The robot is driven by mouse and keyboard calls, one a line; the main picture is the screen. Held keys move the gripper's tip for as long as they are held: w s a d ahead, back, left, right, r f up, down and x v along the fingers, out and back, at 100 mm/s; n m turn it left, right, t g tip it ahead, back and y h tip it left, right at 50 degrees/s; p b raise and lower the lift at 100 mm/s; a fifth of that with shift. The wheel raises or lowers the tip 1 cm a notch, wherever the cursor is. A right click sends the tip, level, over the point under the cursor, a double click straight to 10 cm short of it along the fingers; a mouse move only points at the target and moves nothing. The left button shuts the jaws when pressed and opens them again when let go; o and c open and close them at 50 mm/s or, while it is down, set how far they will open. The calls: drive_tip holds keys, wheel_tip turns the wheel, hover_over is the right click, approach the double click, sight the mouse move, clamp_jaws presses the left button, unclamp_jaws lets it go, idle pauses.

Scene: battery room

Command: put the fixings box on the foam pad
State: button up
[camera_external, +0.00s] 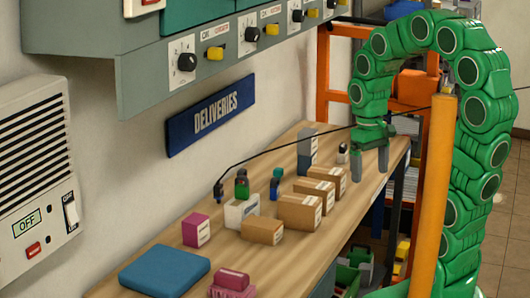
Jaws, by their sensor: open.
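A flat blue pad (165,271), which looks like the foam pad, lies bare on the near left of the wooden bench. Several boxes stand beyond it, and no label is readable, so I cannot tell which is the fixings box. They include a small magenta box (197,230) with a pale label, nearest the pad, and cardboard boxes: one in front (262,230), one behind it (299,211) and others farther back (314,194). My gripper (370,170) points down, open and empty, at the bench's far right end, beyond the cardboard boxes.
A white labelled container (240,212), small green-and-dark items (242,187) and a tall grey box (307,152) crowd the bench (292,255). A pink object (232,283) sits right of the pad. A grey control panel (220,45) overhangs the wall side. An orange post (434,200) stands at right.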

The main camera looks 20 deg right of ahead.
drive_tip(key=s+d+m, duration=0.1)
drive_tip(key=s+d, duration=0.2)
drive_tip(key=s, duration=0.3)
drive_tip(key=s+d+m, duration=0.2)
drive_tip(key=s+d, duration=0.1)
drive_tip(key=s, duration=0.4)
drive_tip(key=shift+s+d+f+g, duration=0.2)
drive_tip(key=shift+s+d+g, duration=0.1)
drive_tip(key=shift+d, duration=0.05)
drive_tip(key=shift+w, duration=0.1)
